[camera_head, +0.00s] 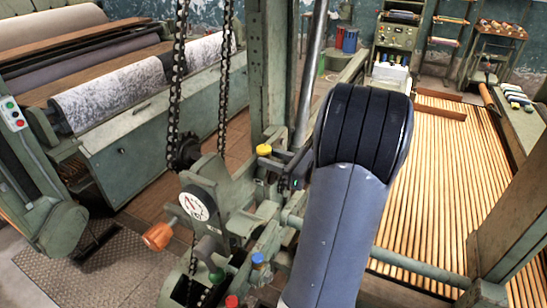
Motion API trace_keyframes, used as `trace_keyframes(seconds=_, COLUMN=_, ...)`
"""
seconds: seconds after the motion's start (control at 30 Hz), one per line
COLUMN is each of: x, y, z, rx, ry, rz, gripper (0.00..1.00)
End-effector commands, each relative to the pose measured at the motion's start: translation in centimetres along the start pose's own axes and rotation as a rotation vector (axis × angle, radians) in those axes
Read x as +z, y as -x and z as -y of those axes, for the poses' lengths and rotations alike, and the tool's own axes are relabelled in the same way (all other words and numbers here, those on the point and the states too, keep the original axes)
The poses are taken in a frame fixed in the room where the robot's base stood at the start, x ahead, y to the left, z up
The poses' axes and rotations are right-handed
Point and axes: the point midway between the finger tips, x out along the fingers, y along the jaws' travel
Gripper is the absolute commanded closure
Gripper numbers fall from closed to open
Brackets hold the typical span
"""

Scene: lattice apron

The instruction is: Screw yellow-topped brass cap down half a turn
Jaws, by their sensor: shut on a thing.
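The yellow-topped cap (264,149) stands at the middle of the view on the green machine frame, just left of my arm. Its yellow top shows; its brass side is mostly hidden. My gripper (275,162) is small and dark here, partly hidden behind my arm's black joint. It reaches in from the right and is shut on the cap, just below the yellow top. The fingertips and the cap's thread are too small to make out.
A blue-topped cap (258,259), a red one (232,301) and a green one (216,275) sit lower on the machine. An orange handle (158,236) sticks out left. Chains (176,80) hang beside the green post (270,70). Wooden slats (430,180) lie right.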

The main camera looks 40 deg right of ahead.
Motion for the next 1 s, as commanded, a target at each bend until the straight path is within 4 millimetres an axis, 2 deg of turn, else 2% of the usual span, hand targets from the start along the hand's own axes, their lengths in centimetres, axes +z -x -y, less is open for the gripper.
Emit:
trace_keyframes(seconds=0.2, x=0.08, y=-0.03, z=-0.35, rx=-0.118, ry=0.001, rz=0.001, gripper=0.89)
trace_keyframes(seconds=0.53, x=0.07, y=0.0, z=-0.32, rx=-0.134, ry=0.001, rz=0.0, gripper=0.89)
trace_keyframes(seconds=0.57, x=0.08, y=0.0, z=-0.32, rx=-0.133, ry=0.001, rz=0.0, gripper=0.65)
trace_keyframes(seconds=0.6, x=0.07, y=0.0, z=-0.32, rx=-0.133, ry=0.001, rz=0.0, gripper=0.62)
trace_keyframes(seconds=0.8, x=0.05, y=0.0, z=-0.33, rx=-0.133, ry=0.001, rz=0.0, gripper=0.46)
trace_keyframes(seconds=1.0, x=0.03, y=0.01, z=-0.34, rx=-0.132, ry=0.0, rz=0.0, gripper=0.44)
